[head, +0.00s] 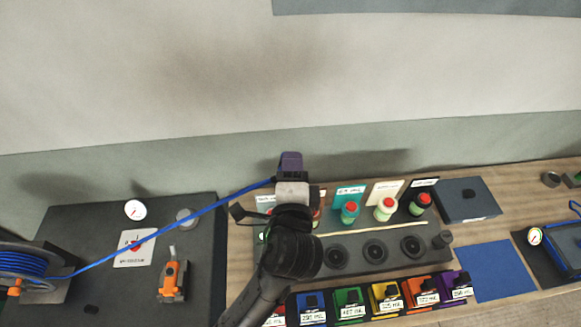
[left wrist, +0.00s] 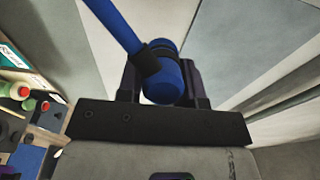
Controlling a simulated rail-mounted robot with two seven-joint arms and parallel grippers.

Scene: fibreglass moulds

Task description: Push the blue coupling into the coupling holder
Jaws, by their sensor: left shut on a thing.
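My left gripper (head: 290,164) is raised over the back edge of the bench, left of the bottles. In the left wrist view its dark fingers (left wrist: 164,88) are shut on the blue coupling (left wrist: 166,84), which has a black collar where the blue hose (left wrist: 114,22) joins it. In the head view the hose (head: 185,224) runs taut from the reel (head: 36,268) at the far left up to the gripper; the coupling itself is mostly hidden there. I cannot make out with certainty which fitting is the coupling holder. My right gripper is not in view.
A dark panel (head: 75,222) at the left carries a gauge (head: 135,209), a round grey fitting (head: 186,216) and an orange tool (head: 173,281). Right of my arm stand red-capped bottles (head: 386,207), a dark rack with round holes (head: 375,251) and coloured bins (head: 387,295).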

